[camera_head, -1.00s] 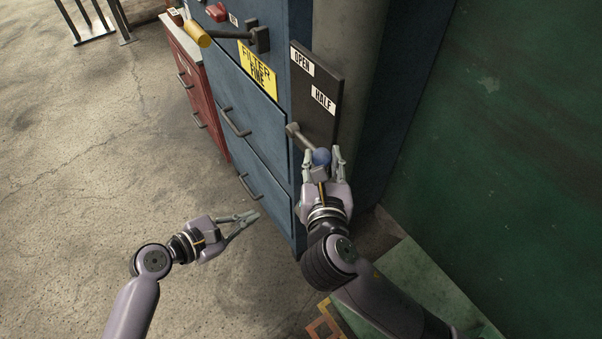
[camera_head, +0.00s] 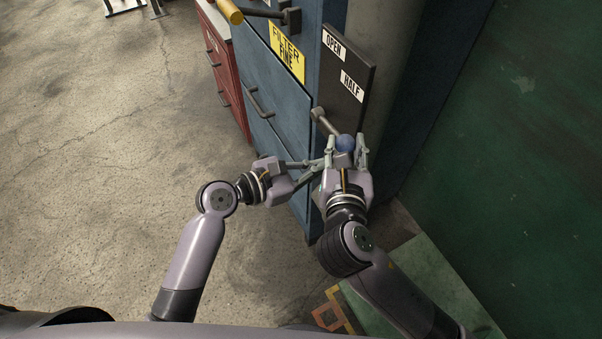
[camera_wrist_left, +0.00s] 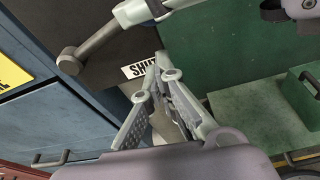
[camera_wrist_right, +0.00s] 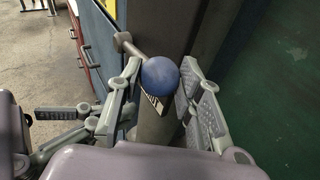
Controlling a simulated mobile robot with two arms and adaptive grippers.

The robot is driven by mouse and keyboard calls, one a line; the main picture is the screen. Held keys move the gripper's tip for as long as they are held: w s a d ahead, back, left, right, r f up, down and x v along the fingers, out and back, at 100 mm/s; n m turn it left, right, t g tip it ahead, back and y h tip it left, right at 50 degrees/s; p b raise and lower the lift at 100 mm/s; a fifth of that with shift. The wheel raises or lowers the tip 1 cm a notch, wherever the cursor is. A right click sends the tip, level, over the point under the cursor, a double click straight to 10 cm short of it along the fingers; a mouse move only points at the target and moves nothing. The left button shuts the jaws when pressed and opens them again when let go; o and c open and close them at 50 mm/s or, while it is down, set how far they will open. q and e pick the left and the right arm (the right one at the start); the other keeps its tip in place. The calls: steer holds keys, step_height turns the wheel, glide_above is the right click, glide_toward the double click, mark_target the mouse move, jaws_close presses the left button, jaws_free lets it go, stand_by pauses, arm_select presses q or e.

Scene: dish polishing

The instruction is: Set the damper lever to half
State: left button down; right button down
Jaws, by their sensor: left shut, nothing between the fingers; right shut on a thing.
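The damper lever (camera_head: 326,123) is a grey bar with a blue ball knob (camera_head: 345,142). It slants down and right from its pivot, below the HALF label (camera_head: 352,86) on a dark plate (camera_head: 339,70). A SHUT label (camera_wrist_left: 146,67) shows in the left wrist view, partly covered by my left fingers. My right gripper (camera_head: 346,150) is shut on the knob, which sits between its fingers in the right wrist view (camera_wrist_right: 160,77). My left gripper (camera_head: 318,168) is shut and empty, close beside the right gripper's left side; its fingertips show in the left wrist view (camera_wrist_left: 160,75).
A blue cabinet (camera_head: 283,115) with drawer handles and a yellow FILTER FINE label (camera_head: 287,52) stands left of the plate. A red drawer unit (camera_head: 225,70) is beyond it. A green wall (camera_head: 510,150) is at right. Concrete floor (camera_head: 110,170) at left is open.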

arm_select(q)
steer(key=shift+w+d+r, duration=0.15)
steer(key=shift+d+r, duration=0.25)
steer(key=shift+r, duration=0.4)
steer(key=shift+r, duration=0.1)
steer(key=shift+w+d+r, duration=0.1)
steer(key=shift+d+r, duration=0.05)
steer(key=shift+r, duration=0.65)
arm_select(e)
steer(key=c, duration=1.4)
jaws_free()
steer(key=shift+a, duration=0.1)
steer(key=o, duration=0.3)
steer(key=shift+f, duration=0.1)
arm_select(q)
steer(key=shift+d, duration=0.1)
steer(key=shift+f, duration=0.1)
